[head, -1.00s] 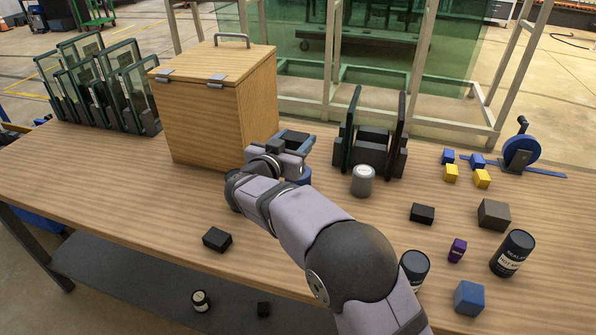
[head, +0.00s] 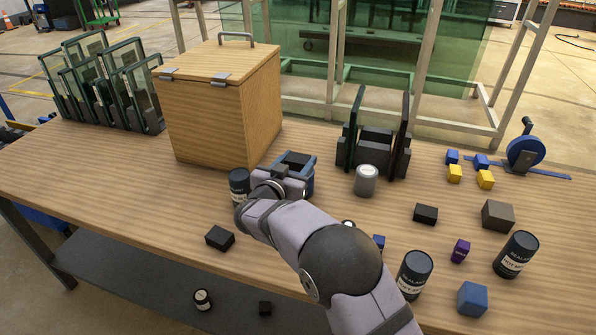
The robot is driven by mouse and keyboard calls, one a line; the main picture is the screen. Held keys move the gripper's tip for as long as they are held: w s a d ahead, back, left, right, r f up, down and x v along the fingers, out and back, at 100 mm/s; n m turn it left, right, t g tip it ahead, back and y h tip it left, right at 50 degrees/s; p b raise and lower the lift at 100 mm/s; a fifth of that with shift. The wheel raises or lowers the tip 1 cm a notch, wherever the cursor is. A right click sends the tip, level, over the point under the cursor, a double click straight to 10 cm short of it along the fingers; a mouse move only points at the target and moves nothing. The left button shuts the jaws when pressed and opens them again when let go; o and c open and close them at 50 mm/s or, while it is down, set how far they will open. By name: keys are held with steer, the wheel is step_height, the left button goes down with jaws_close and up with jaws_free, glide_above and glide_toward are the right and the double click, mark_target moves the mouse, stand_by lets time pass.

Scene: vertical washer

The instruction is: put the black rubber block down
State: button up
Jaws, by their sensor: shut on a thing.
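My gripper (head: 297,170) is over the middle of the wooden table, in front of the hinged wooden box. It is shut on a black rubber block (head: 296,159), whose dark top shows between the fingers. A blue thing (head: 309,184) shows right at the gripper, partly hidden by it. I cannot tell whether the block touches what is under it.
A dark can (head: 239,184) stands just left of my gripper, a grey can (head: 366,180) to its right. The wooden box (head: 220,115) and a black rack (head: 374,145) stand behind. Other black blocks lie at left front (head: 220,238) and right (head: 425,214).

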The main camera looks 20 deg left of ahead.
mark_target(298, 171)
steer(key=shift+f, duration=1.7)
steer(key=shift+f, duration=0.1)
steer(key=o, duration=1.1)
steer(key=shift+s, duration=0.2)
steer(key=s, duration=0.3)
steer(key=s+r+b, duration=0.1)
steer(key=s, duration=0.3)
steer(key=s+a+r, duration=0.1)
steer(key=s, duration=0.3)
steer(key=shift+s, duration=0.25)
